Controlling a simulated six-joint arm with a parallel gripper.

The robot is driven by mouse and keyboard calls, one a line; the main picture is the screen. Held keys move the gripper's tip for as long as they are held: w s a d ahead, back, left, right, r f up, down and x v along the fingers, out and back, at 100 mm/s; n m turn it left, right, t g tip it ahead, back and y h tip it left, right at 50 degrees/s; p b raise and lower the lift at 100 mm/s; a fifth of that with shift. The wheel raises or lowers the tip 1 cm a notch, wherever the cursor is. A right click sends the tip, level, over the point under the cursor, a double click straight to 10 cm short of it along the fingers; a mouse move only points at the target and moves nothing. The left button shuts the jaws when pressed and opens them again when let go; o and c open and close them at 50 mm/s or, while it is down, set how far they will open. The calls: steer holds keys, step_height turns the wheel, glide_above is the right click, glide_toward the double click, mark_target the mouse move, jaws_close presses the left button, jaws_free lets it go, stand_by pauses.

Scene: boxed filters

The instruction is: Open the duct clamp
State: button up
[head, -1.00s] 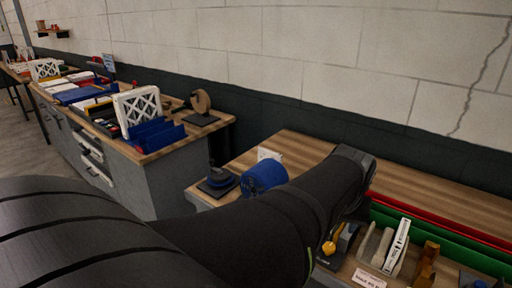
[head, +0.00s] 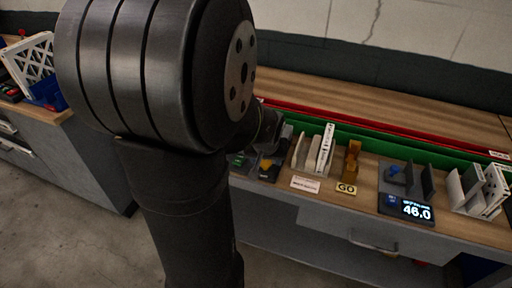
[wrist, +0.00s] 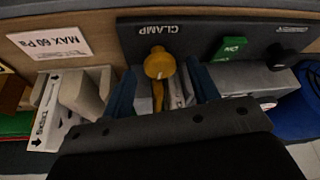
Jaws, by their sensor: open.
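The clamp control is a yellow knob with a narrow yellow lever (wrist: 159,64) on a dark panel (wrist: 195,30) marked CLAMP in the wrist view. It also shows as a small yellow spot in the head view (head: 266,167). My gripper (wrist: 162,80) is open, with one blue finger on each side of the yellow lever. I cannot tell whether either finger touches it. In the head view my arm hides most of the gripper. The duct and the clamp itself cannot be made out clearly.
A green ON switch (wrist: 230,47) and a black knob (wrist: 286,55) sit right of the clamp control. A MAX 60 Pa card (wrist: 50,43) and pale filter pieces (wrist: 86,92) are at left. In the head view, a display (head: 408,207) reads 46.0; a blue object (wrist: 302,105) is at far right.

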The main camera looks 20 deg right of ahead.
steer(key=shift+w+f, duration=0.1)
steer(key=shift+f, duration=0.25)
steer(key=c, duration=1)
steer(key=shift+o, duration=0.2)
steer(key=shift+d, duration=0.1)
steer(key=shift+n+y, duration=0.3)
steer(key=shift+n, duration=0.4)
steer(key=o, duration=1)
steer(key=shift+c, duration=0.2)
